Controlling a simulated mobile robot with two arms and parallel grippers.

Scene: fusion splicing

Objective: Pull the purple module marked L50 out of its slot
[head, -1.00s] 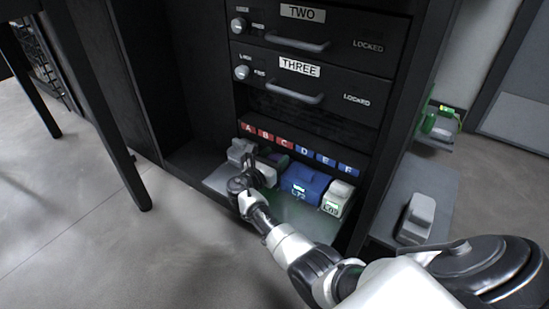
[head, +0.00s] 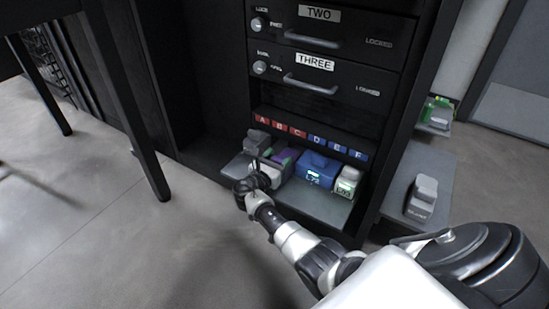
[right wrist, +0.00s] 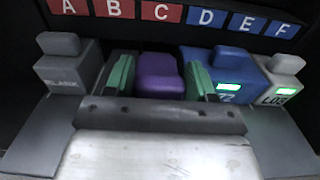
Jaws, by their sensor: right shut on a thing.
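The purple module (right wrist: 159,75) sits on the shelf between a grey module and a blue module, below the red B and C labels. In the head view only part of the purple module (head: 285,157) shows behind my right gripper (head: 262,170). In the right wrist view the green-padded fingers of my right gripper (right wrist: 160,78) stand on both sides of the purple module, shut on it. Its front and any L50 marking are hidden by the gripper. My left gripper is not in view.
The grey module marked BLANK (right wrist: 68,66) stands to the left. The blue module (head: 318,168) marked with a 72 and a pale L03 module (head: 348,182) stand to the right. Drawer THREE (head: 318,78) is above. Another grey block (head: 422,196) sits on a side shelf.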

